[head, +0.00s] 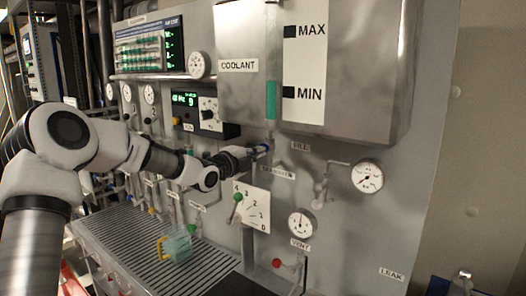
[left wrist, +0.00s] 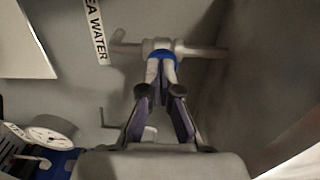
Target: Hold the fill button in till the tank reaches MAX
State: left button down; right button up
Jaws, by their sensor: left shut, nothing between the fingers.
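The steel coolant tank (head: 345,100) hangs on the grey panel, with a MAX mark (head: 290,31) above a MIN mark (head: 288,92). Its narrow sight strip (head: 271,100) shows green liquid to a little above MIN, well below MAX. In the left wrist view, the closed fingertips (left wrist: 161,72) meet a blue ring, apparently the fill button (left wrist: 161,53), on a metal pipe fitting. Whether it is pressed in cannot be told. My right gripper is not in view.
A pressure gauge (head: 367,176) on a pipe stands right of the gripper. A lever dial (head: 250,207) and a lower gauge (head: 302,222) sit below it. A slatted shelf (head: 130,235) with a clear yellow-handled jug (head: 178,246) lies at lower left.

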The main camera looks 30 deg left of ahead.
pick_arm(q)
jog(key=shift+w+a+r+b, duration=0.1)
jog(key=shift+w+r+b, duration=0.05)
jog(key=shift+w+b, duration=0.3)
dwell(7.5)
